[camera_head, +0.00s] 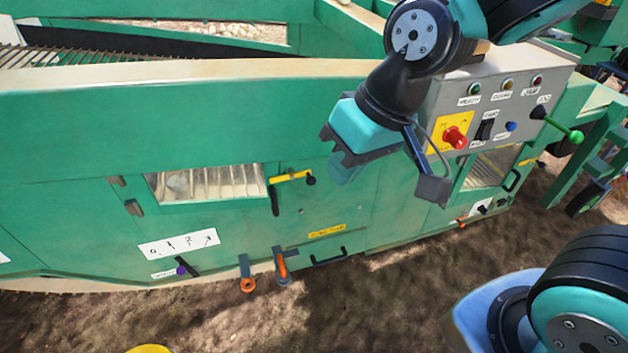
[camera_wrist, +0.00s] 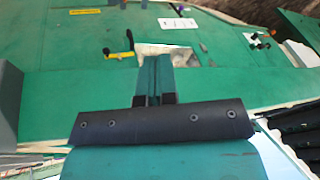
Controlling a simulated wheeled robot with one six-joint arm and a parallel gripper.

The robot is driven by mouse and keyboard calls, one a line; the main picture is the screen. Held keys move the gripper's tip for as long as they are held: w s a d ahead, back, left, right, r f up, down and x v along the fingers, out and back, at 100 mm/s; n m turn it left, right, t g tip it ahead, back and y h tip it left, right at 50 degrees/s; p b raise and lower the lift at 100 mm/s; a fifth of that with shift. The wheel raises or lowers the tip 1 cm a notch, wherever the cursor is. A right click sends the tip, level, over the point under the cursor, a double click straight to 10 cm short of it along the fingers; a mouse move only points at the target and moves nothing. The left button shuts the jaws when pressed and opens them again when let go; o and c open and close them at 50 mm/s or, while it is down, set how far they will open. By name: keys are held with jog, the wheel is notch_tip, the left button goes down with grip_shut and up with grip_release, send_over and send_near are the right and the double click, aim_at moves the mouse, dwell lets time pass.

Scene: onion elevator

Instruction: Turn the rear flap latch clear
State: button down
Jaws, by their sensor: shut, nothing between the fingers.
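A yellow latch bar (camera_head: 290,177) with a black knob sits at the right edge of a left-hand flap window (camera_head: 210,184) on the green side panel. The bar lies nearly level, its left end by the window frame. In the wrist view the yellow latch (camera_wrist: 121,55) lies beside the same window (camera_wrist: 166,53). A second window (camera_head: 490,168) shows at the right; I cannot tell which flap is the rear one. My gripper (camera_head: 345,170) is shut and empty, above and right of the latch in the picture and apart from it. Its closed fingers (camera_wrist: 153,68) also show in the wrist view.
A grey control box (camera_head: 500,100) with a red button and a green-tipped lever (camera_head: 573,135) stands right of my gripper. Bare soil (camera_head: 330,310) lies in front.

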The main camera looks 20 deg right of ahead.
jog(key=w+d+f+m+t+h+b, duration=0.2)
jog(key=w+f, duration=0.6)
jog(key=w+d+f+m+t+h+b, duration=0.1)
jog(key=w+d+f+m+t+b, duration=0.15)
jog(key=w+f, duration=0.55)
jog(key=t+h+b, duration=0.1)
jog(key=t+b, duration=0.1)
jog(key=t, duration=0.3)
send_near(310, 176)
jog(key=s+r, duration=0.2)
jog(key=shift+s+r+n, duration=0.15)
jog(key=shift+s+n, duration=0.2)
jog(key=shift+s, duration=0.05)
jog(key=p+x, duration=0.1)
jog(key=x, duration=0.9)
jog(key=shift+s, duration=0.1)
jog(key=shift+f+b, duration=0.2)
jog(key=shift+b, duration=0.1)
